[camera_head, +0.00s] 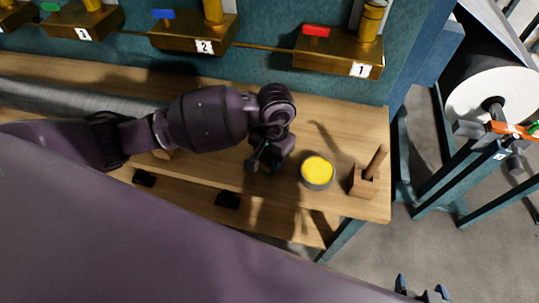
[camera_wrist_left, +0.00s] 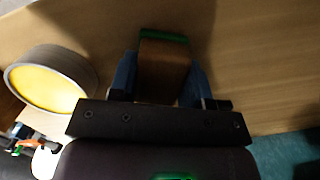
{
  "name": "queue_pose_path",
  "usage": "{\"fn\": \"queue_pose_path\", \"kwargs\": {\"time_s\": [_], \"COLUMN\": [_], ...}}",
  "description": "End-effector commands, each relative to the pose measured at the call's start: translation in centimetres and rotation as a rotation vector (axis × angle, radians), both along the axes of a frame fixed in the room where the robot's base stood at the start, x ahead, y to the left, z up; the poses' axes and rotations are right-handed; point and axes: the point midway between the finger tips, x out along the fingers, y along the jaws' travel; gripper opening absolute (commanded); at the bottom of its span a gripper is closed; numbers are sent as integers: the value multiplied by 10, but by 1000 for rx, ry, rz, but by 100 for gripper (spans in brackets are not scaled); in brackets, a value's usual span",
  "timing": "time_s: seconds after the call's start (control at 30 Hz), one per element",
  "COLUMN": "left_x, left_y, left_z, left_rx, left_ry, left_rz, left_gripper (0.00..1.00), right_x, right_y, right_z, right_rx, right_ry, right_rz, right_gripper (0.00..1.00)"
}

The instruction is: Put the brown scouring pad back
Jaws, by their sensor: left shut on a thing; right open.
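My left gripper (camera_head: 264,158) is over the wooden bench, left of the round yellow-topped tin. In the left wrist view, its blue fingers (camera_wrist_left: 160,84) are shut on a brown block-like piece with a green edge, which looks like the brown scouring pad (camera_wrist_left: 162,68). The pad is between the fingers, over or against the wood; I cannot tell whether it touches. In the head view I cannot make the pad out beneath the gripper. My right gripper (camera_head: 422,291) shows only its blue-tipped fingers at the bottom right, apart and empty.
The yellow-topped tin (camera_head: 318,172) stands close to the left gripper. A wooden block with an upright peg (camera_head: 364,184) is near the right bench end. Two black pieces (camera_head: 228,200) lie near the front. Numbered brass units (camera_head: 338,52) line the back wall.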

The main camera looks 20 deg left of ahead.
Motion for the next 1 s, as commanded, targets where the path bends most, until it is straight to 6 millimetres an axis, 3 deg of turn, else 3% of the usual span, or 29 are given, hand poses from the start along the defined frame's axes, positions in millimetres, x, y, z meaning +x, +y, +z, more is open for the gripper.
{"fn": "queue_pose_path", "kwargs": {"time_s": [0.1, 0.13, 0.27, 0.67, 0.77, 1.0], "left_x": [0, 0, 0, 0, 2, 8], "left_y": [0, 0, 0, 0, 0, -1], "left_z": [-5, -4, -3, 1, 12, 57], "left_rx": [0, -1, 0, -1, 0, 1], "left_ry": [2, 2, 1, 0, -2, -6], "left_rz": [-1, -1, -1, 0, -2, -2], "left_gripper": [22, 49, 69, 70, 70, 70], "right_x": [-1, -1, 0, 2, 1, 0], "right_y": [0, 0, 0, 1, 1, 0], "right_z": [-4, -3, -1, 4, 3, 1], "right_rx": [0, 0, 1, 2, 2, 2], "right_ry": [5, 4, 1, -7, -5, -1], "right_rz": [0, 0, -1, -1, -1, -1], "right_gripper": [84, 84, 84, 84, 84, 84]}}
